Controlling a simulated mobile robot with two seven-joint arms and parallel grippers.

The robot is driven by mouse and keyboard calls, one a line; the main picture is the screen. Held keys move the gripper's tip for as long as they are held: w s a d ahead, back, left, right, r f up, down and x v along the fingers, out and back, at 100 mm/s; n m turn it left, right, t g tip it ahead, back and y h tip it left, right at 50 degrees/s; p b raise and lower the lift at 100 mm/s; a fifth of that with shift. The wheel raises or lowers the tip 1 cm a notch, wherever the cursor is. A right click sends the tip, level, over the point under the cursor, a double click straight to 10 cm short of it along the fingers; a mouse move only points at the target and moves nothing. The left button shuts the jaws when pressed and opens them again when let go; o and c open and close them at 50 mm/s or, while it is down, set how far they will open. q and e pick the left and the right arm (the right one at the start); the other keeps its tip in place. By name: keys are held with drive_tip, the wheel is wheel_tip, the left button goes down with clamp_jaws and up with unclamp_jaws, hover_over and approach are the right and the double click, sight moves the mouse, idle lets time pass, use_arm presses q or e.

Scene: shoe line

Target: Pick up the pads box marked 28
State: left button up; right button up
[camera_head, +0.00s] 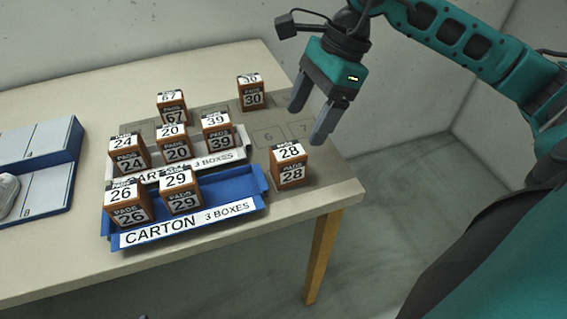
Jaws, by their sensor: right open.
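The pads box marked 28 (290,166) is a small brown box with white number labels. It stands upright near the table's right edge, just right of the blue carton. My right gripper (308,122) is open and empty, with its fingers pointing down. It is above and behind the box marked 28, apart from it. My left gripper does not show.
The blue carton tray (262,206) holds boxes 26 (128,205) and 29 (180,191). A white-fronted tray behind it holds boxes 24, 20 and 39 (217,132). Boxes 67 (172,106) and 30 (251,92) stand farther back. A blue-edged panel (55,185) lies left.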

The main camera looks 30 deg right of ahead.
sight(291, 149)
drive_tip(key=x, duration=0.9)
drive_tip(key=shift+s+a, duration=0.2)
drive_tip(key=shift+s, duration=0.05)
drive_tip(key=shift+r, duration=0.1)
drive_tip(key=shift+c, duration=0.3)
drive_tip(key=c, duration=1)
